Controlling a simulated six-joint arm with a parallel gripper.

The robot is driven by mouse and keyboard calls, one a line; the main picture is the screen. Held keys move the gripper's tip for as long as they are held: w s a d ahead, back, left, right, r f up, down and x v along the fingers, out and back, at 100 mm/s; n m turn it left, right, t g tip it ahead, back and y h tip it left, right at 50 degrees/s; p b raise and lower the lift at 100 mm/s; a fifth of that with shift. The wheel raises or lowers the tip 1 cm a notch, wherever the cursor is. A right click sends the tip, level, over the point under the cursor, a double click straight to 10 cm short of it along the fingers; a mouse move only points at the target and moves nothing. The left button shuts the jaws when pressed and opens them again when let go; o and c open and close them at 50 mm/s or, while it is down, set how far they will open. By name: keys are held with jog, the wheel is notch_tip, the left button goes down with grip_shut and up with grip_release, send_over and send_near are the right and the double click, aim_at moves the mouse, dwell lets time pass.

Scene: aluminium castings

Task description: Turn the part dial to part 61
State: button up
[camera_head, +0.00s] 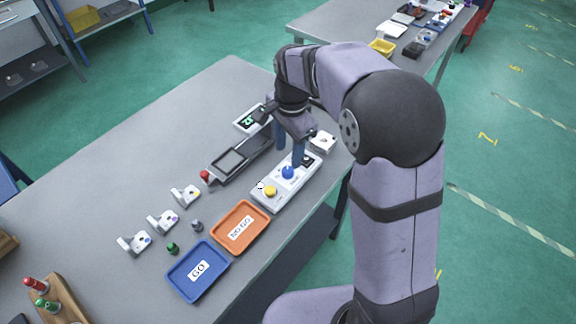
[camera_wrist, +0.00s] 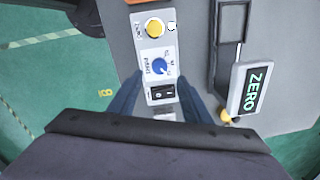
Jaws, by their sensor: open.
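The blue part dial (camera_head: 288,172) sits on a light control panel (camera_head: 259,196), between a yellow button (camera_head: 270,191) and a black rocker switch (camera_head: 308,160). In the wrist view the dial (camera_wrist: 158,66) has small marks beside it, too small to read, so its setting cannot be told. My gripper (camera_head: 289,158) is open and empty, pointing down over the switch end of the panel. In the wrist view its two blue fingers (camera_wrist: 161,88) stand apart on either side of the panel near the switch, short of the dial. I see no contact with the dial.
A display (camera_wrist: 255,88) reads ZERO beside a dark gauge (camera_head: 230,162) with a red knob. An orange NO GO tray (camera_head: 262,214) and blue GO tray (camera_head: 184,291) lie in front. Several white castings (camera_head: 163,221) stand left; another (camera_head: 322,142) is close behind my gripper.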

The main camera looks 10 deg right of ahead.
aim_at(288, 170)
jog(key=shift+m, duration=0.5)
jog(key=shift+f, duration=0.1)
jog(key=shift+w+a+f+p, duration=0.1)
jog(key=shift+f+p, duration=0.25)
jog(key=shift+f, duration=1.45)
jog(key=shift+w+f+p, duration=0.1)
jog(key=shift+f+p, duration=0.25)
jog(key=shift+f, duration=1.4)
jog(key=c, duration=1)
